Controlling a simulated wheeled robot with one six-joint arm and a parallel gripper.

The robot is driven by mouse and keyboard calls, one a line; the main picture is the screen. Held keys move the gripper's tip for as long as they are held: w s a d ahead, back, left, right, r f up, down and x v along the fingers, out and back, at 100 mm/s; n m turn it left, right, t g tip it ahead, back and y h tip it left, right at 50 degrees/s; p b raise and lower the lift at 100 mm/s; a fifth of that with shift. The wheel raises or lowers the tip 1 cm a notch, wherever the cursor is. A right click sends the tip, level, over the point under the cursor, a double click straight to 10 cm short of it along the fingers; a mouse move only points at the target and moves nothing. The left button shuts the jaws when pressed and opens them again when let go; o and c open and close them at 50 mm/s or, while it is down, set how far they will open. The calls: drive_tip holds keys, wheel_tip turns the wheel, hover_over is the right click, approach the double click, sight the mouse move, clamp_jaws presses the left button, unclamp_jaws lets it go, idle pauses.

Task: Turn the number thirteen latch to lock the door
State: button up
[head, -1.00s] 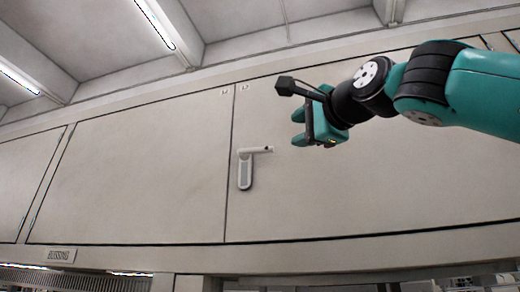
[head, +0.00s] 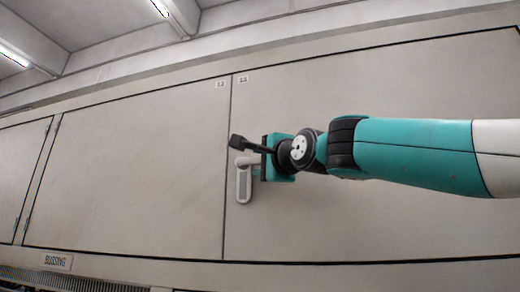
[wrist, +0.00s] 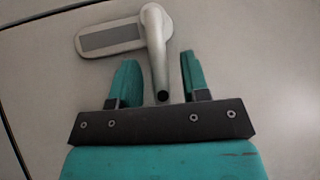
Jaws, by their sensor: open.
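The latch (head: 243,182) is a pale handle on a long rounded plate with a grey strip, fixed on the door (head: 370,225) just right of the seam. In the wrist view the latch plate (wrist: 110,38) lies beyond my gripper, and its lever (wrist: 156,48) reaches down between the fingers. My gripper (wrist: 159,78) is open, with one teal finger on each side of the lever's dark-tipped end. I cannot tell whether either finger touches it. In the head view my gripper (head: 264,165) covers the lever's free end.
Small number labels (head: 243,79) sit at the top of the seam; the digits are too small to read surely. A left panel (head: 130,170) adjoins the door. A BUSSING sign (head: 58,262) is below. The door face around the latch is flat and clear.

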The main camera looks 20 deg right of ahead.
drive_tip(key=shift+w+r, duration=0.1)
drive_tip(key=shift+w, duration=0.35)
drive_tip(key=shift+c, duration=0.3)
clamp_jaws()
